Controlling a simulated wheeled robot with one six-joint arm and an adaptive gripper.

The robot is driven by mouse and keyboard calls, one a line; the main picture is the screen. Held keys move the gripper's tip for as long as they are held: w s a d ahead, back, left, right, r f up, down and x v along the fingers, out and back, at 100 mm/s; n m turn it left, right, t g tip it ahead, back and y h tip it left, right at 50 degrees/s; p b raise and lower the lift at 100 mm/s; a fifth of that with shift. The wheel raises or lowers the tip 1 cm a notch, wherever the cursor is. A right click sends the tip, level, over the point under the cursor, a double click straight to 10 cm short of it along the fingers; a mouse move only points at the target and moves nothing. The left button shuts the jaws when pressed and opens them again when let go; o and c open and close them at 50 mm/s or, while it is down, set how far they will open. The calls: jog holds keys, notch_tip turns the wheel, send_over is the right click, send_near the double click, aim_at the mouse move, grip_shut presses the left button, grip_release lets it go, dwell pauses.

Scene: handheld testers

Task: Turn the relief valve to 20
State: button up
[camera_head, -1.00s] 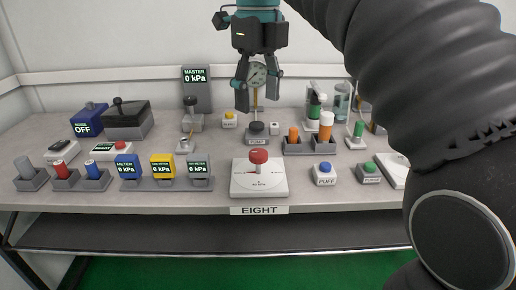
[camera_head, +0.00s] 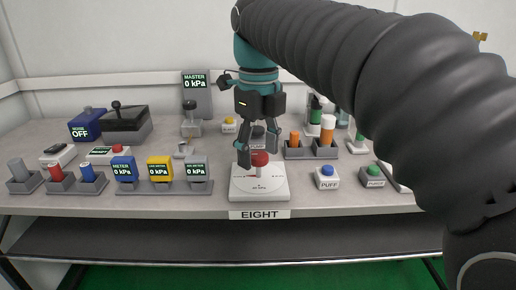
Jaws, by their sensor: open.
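A white plate with a red round knob (camera_head: 260,159) on a short stem stands at the front middle of the bench, above a label reading EIGHT. It looks like the relief valve (camera_head: 245,190). A red pointer on its dial points to the left; the small scale print is too fine to read. My gripper (camera_head: 258,152) hangs pointing down with its fingers spread, directly over or just behind the knob. The left finger overlaps the knob's left edge in the picture. I cannot tell whether either finger touches it.
A row of meters, including a yellow one (camera_head: 160,169), stands left of the valve. A PUFF button (camera_head: 327,178) and a green-topped button (camera_head: 373,177) stand to its right. Holders with orange tubes (camera_head: 327,130) stand behind. The MASTER display (camera_head: 195,83) reads 0 kPa.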

jog(key=c, duration=1.2)
jog(key=shift+o, duration=0.2)
jog(key=shift+n, duration=0.3)
